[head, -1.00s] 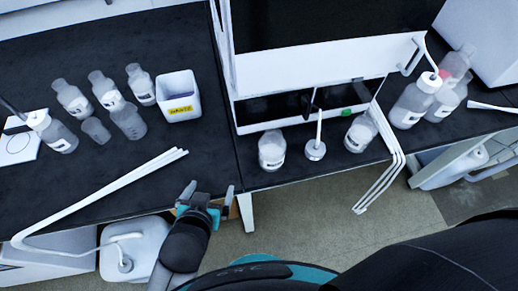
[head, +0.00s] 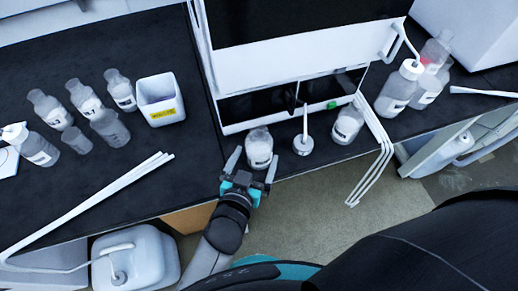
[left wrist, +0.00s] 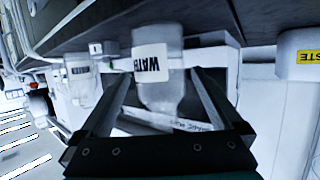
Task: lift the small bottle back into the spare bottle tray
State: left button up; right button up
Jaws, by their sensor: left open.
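In the left wrist view the bottle, labelled WATER (left wrist: 152,63), appears upside down between the open fingers (left wrist: 160,80). I cannot make out a spare bottle tray for certain. My right gripper is not in view.
Several bottles (head: 85,99) and a white bin with a yellow label (head: 160,100) stand on the left bench. White tubes (head: 95,207) cross the left bench; others hang over the right edge.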

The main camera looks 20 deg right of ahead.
pick_arm(q)
jog(key=shift+b+x, duration=1.05)
jog(key=shift+x, duration=2.6)
jog(key=shift+c, duration=0.2)
jog(key=c, duration=1.5)
jog(key=shift+o, duration=0.2)
jog(key=shift+r, duration=0.1)
